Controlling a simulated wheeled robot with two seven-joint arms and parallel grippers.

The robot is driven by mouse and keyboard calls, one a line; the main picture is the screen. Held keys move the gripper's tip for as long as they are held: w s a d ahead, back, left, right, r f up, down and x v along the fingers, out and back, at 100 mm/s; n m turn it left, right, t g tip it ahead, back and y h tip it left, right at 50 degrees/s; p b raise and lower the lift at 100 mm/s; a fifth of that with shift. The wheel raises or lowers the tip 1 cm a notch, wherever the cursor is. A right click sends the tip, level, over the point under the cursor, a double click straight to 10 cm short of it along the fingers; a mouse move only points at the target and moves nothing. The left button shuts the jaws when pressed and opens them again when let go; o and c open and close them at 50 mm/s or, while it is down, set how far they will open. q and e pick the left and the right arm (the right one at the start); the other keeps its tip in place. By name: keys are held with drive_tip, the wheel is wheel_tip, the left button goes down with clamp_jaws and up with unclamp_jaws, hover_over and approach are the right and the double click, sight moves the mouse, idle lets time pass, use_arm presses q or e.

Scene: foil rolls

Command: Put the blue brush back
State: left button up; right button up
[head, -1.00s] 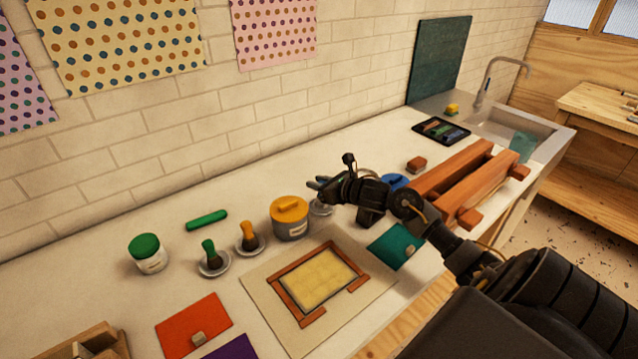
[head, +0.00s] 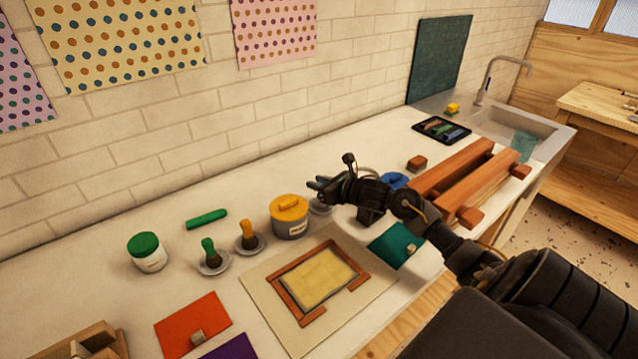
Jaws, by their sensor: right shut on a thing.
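My right gripper (head: 318,188) reaches in from the right, above the counter and near a small pale saucer (head: 321,207) that it partly covers. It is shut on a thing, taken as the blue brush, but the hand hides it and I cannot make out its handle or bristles. No blue brush shows elsewhere. A blue lid (head: 395,181) shows behind my right forearm, its container mostly hidden. My left gripper is not in view.
The green brush (head: 209,252) and orange brush (head: 248,236) stand on saucers. A yellow-lidded pot (head: 289,218) is just left of the gripper. A framed yellow panel (head: 318,280) lies in front. A wooden press (head: 462,180) stands right.

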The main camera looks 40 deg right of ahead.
drive_tip(key=shift+f+b, duration=0.3)
drive_tip(key=shift+b, duration=0.05)
idle(0.4)
drive_tip(key=o, duration=1.5)
drive_tip(key=shift+o, duration=0.2)
drive_tip(key=shift+r, duration=0.2)
drive_tip(key=shift+r+p, duration=2.45)
drive_tip(key=shift+r, duration=1.9)
